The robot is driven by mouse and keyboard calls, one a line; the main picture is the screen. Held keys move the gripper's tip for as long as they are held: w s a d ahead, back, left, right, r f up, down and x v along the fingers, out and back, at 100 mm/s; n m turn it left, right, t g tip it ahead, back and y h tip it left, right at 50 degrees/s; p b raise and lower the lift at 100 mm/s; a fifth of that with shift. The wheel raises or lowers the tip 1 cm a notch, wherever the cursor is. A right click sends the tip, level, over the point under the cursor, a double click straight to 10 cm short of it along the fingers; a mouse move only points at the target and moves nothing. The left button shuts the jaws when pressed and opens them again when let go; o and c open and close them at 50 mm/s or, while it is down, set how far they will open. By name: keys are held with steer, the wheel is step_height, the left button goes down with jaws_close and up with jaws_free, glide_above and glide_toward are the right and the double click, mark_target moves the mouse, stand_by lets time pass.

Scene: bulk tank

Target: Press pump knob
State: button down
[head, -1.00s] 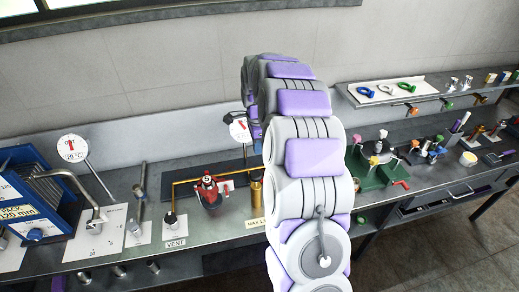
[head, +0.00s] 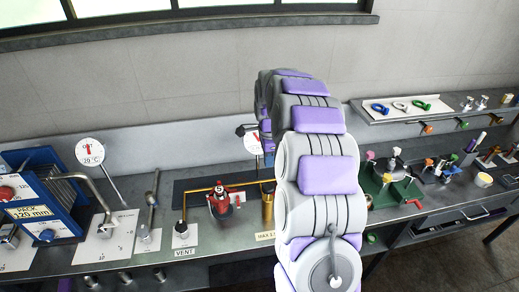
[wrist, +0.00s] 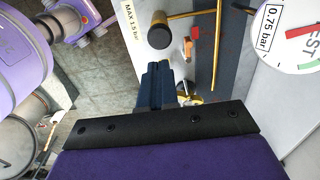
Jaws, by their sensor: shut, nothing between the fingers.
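The pump knob appears to be the dark round cap (wrist: 160,36) in the wrist view, on a brass stem, next to the MAX 1.5 bar label. In the head view it seems to be the dark top of the brass cylinder (head: 267,207), close to the left side of my arm. My gripper (wrist: 155,70) is shut and empty; its dark blue fingers point toward the knob, with the tips just below it in the wrist view. A gap shows in the picture, but I cannot tell the depth. My arm hides the gripper in the head view.
A gauge dial (wrist: 298,36) is close at the right of the wrist view. A red fitting (head: 222,203) and brass pipe stand left of the cylinder. A VENT knob (head: 181,229) is farther left. A green fixture (head: 388,190) stands right of my arm.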

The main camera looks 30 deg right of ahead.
mark_target(268, 186)
step_height(268, 186, down, 9)
steer(key=b, duration=0.7)
steer(key=shift+w+f, duration=0.1)
steer(key=shift+f, duration=0.9)
